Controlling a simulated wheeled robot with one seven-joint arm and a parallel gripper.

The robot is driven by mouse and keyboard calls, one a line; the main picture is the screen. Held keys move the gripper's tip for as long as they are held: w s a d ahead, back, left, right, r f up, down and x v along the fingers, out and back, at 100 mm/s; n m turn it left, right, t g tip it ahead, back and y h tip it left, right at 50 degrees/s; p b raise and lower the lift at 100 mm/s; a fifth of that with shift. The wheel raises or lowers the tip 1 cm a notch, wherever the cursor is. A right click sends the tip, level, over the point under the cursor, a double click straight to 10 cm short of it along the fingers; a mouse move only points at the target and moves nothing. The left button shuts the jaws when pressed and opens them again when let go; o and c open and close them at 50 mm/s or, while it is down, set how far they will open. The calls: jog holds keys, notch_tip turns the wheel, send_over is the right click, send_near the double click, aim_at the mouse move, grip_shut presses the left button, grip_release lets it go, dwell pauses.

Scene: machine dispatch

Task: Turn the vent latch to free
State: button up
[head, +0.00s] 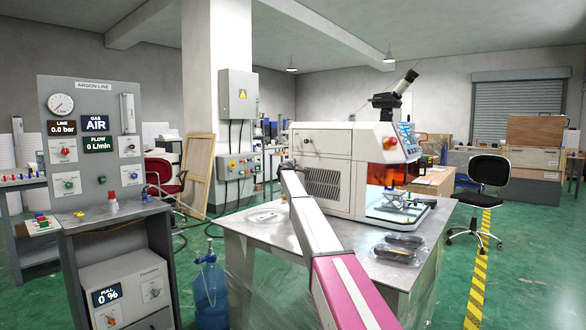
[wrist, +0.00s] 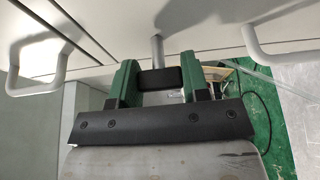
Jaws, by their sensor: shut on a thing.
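In the wrist view, the green fingers of my gripper (wrist: 158,74) stand on either side of a small black grip on a pale metal stem (wrist: 157,48). I take this to be the vent latch (wrist: 160,82). My gripper is shut on it. The stem comes out of a white panel at the top of the picture. No label shows which position the latch is in. In the head view, the white machine (head: 325,142) stands on the grey table, and my arm reaches toward its left side. My gripper and the latch are hidden there.
In the wrist view, white loop handles flank the latch, one left (wrist: 36,66) and one right (wrist: 275,55). The grey table (head: 255,238) carries dark packaged items (head: 398,247) at its front right. An argon panel (head: 93,125) and a blue bottle (head: 210,285) stand left.

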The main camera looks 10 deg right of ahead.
jog(key=o, duration=0.9)
jog(key=shift+s, duration=0.1)
jog(key=v, duration=1)
jog(key=shift+s+a, duration=0.1)
jog(key=shift+s, duration=0.2)
